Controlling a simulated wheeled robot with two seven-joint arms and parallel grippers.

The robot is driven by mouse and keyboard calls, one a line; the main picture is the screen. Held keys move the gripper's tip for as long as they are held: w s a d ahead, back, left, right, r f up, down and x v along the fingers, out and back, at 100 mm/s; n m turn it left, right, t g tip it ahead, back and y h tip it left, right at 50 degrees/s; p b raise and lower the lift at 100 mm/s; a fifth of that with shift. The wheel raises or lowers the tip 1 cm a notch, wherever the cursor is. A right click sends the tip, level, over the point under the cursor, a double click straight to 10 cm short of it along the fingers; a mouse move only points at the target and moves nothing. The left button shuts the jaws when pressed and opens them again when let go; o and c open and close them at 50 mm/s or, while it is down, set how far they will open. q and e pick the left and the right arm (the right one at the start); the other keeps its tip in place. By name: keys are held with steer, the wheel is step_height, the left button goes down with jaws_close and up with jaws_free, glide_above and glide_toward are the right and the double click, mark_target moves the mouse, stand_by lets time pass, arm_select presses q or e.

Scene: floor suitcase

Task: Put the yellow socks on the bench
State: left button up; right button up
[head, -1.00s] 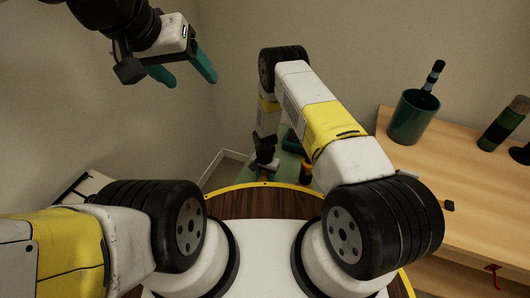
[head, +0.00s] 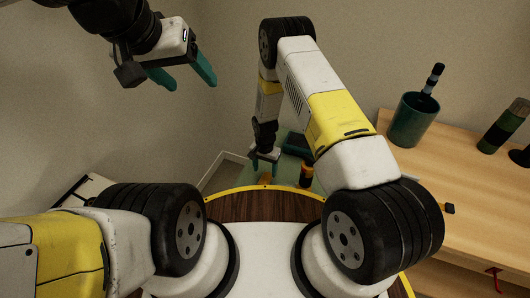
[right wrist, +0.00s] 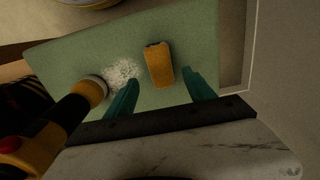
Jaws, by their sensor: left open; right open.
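A small yellow-orange bundle (right wrist: 159,64), which looks like the yellow socks, lies on a green flat surface in the right wrist view. In the head view it is mostly hidden near my right gripper. My right gripper (head: 263,164) is open and empty above the green surface. In the right wrist view its teal fingers (right wrist: 158,92) are apart, with the bundle showing just beyond the gap between them. My left gripper (head: 190,76) is open and empty, raised high at the upper left. The wooden bench (head: 462,173) stands at the right.
On the bench stand a dark green cup (head: 414,119) with a striped item in it and a dark bottle (head: 504,126). A black-and-orange tool (right wrist: 62,125) and a white patch (right wrist: 123,74) are beside the bundle on the green surface (right wrist: 205,40).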

step_height(320, 180, up, 4)
steer(key=r, duration=0.1)
step_height(320, 180, up, 17)
steer(key=t+y, duration=0.1)
glide_above(265, 179)
steer(key=w+d, duration=0.3)
steer(key=s+d+r+n+t, duration=0.1)
steer(key=d+r, duration=0.1)
steer(key=r, duration=0.5)
steer(key=s+d+r+n+t, duration=0.1)
steer(key=s+r, duration=0.1)
steer(key=r, duration=0.6)
steer(key=s+d+r+n+t+y, duration=0.1)
steer(key=s+d+r, duration=0.4)
steer(key=s+r, duration=0.6)
steer(key=s+d+r+n+t, duration=0.2)
steer(key=s+r, duration=0.5)
steer(key=s, duration=0.5)
steer(key=shift+d+r, duration=0.4)
steer(key=shift+d, duration=0.2)
steer(key=shift+s, duration=0.1)
